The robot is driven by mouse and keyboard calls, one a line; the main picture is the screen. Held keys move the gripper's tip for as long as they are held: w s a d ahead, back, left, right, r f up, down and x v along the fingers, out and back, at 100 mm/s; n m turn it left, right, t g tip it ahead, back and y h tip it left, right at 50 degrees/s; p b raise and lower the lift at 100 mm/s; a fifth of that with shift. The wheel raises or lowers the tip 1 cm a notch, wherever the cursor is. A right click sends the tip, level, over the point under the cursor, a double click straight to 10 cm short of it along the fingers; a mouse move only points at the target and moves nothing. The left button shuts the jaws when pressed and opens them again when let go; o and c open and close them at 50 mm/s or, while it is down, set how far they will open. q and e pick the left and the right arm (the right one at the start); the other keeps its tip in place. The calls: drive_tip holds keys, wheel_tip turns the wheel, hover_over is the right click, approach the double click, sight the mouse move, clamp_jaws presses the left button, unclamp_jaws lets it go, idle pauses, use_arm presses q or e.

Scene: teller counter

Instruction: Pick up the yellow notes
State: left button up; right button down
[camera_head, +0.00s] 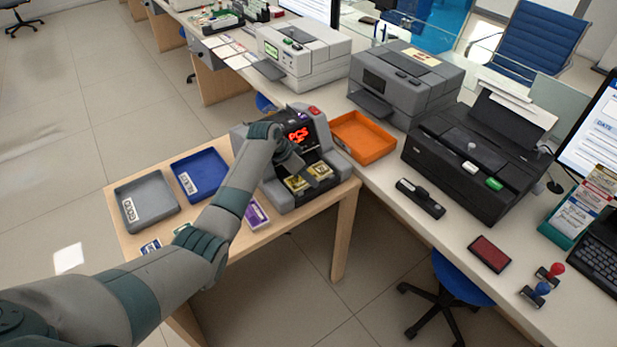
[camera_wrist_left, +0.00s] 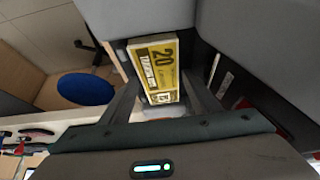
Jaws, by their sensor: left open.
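The yellow notes (camera_head: 296,184) lie in the front tray of the grey counting machine (camera_head: 309,133), which has a lit red display. A second yellowish stack (camera_head: 320,171) lies to their right in the same tray. In the left wrist view, a yellow notes bundle (camera_wrist_left: 155,72) marked 20 sits between the fingers of my left gripper (camera_wrist_left: 160,98). My left gripper (camera_head: 290,163) is over the front of the machine, pointing down at the tray, and is open. The fingers stand on either side of the bundle; I cannot tell whether they touch it. My right gripper is not in view.
A grey tray (camera_head: 130,222) and a blue tray (camera_head: 184,193) lie left of the machine, an orange tray (camera_head: 365,155) to its right. A purple bundle (camera_head: 256,222) lies by my forearm. A black printer (camera_head: 450,190) stands on the right counter. Floor below the desk edge is open.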

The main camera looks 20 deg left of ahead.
use_arm(q)
drive_tip(key=c, duration=0.9)
drive_tip(key=shift+r, duration=0.45)
wheel_tip(320, 180, up, 3)
drive_tip(key=shift+s+d+r+b, duration=0.1)
drive_tip(key=shift+d+r+b, duration=0.05)
drive_tip(key=shift+b, duration=0.65)
drive_tip(key=s+d+r+b, duration=0.2)
drive_tip(key=s+d+r, duration=0.4)
drive_tip(key=s+d, duration=0.1)
drive_tip(key=shift+s+d+r, duration=0.35)
drive_tip(key=shift+d+r, duration=0.05)
drive_tip(key=shift+d, duration=0.25)
